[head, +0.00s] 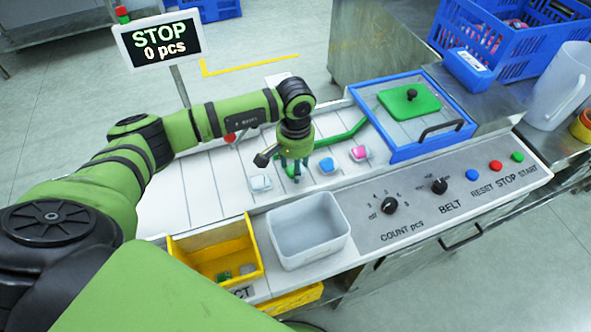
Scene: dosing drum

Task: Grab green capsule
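My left arm reaches in from the left, and its gripper (292,172) points down at the white slatted belt. Its fingers are small and partly hidden by the wrist, so I cannot tell whether they are open or shut. A small green piece (223,276) lies in the yellow reject bin (196,241). My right gripper is not in view.
An empty white tray (308,236) sits beside the yellow bin. A blue-framed cover with a green lid (409,101) stands at the belt's right end. The control panel (445,195) is in front. A display (158,39) reads STOP, 0 pcs.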

